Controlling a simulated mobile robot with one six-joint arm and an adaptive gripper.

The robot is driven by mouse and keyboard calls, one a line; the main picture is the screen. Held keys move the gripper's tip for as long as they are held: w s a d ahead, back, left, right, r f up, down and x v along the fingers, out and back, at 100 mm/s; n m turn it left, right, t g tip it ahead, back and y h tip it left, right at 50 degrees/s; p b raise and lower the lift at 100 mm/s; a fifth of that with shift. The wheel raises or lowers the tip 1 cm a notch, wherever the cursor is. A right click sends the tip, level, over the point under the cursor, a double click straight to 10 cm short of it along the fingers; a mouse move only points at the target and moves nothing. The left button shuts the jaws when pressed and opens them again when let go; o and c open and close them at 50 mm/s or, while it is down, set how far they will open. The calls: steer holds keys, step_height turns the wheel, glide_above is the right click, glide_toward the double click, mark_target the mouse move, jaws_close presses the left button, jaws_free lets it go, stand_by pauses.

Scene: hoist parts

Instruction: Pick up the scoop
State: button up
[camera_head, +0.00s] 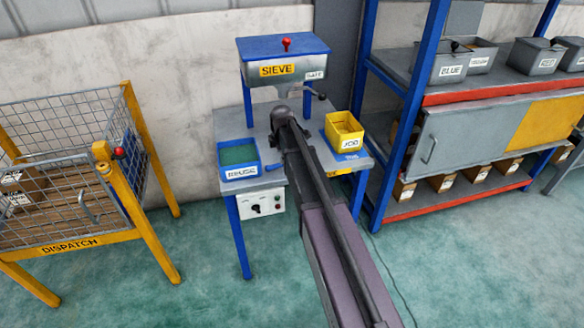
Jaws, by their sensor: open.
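My arm reaches from the bottom of the view over the sieve table, and my gripper (281,116) is at its far end, small and dark, under the sieve box. It is open, and its fingertips are largely hidden by the wrist. I cannot make out a scoop for certain. A small blue piece (272,167) sticks out between a blue bin (238,174) and my arm, nearer to me than the gripper. It may be part of the scoop; the arm hides what lies beyond it.
The blue-topped sieve box (284,62) with a red knob stands above the table. A yellow bin (344,131) is right of my arm. A wire dispatch cage (75,240) stands at left and a shelf rack (470,96) with grey bins at right.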

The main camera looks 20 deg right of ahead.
steer(key=shift+f, duration=0.1)
stand_by(0.3)
steer(key=f+b, duration=0.3)
steer(key=shift+w+d, duration=0.1)
steer(key=shift+d, duration=0.1)
steer(key=shift+w+f+b, duration=0.2)
steer(key=shift+f+b, duration=0.8)
steer(key=shift+b, duration=0.05)
jaws_close()
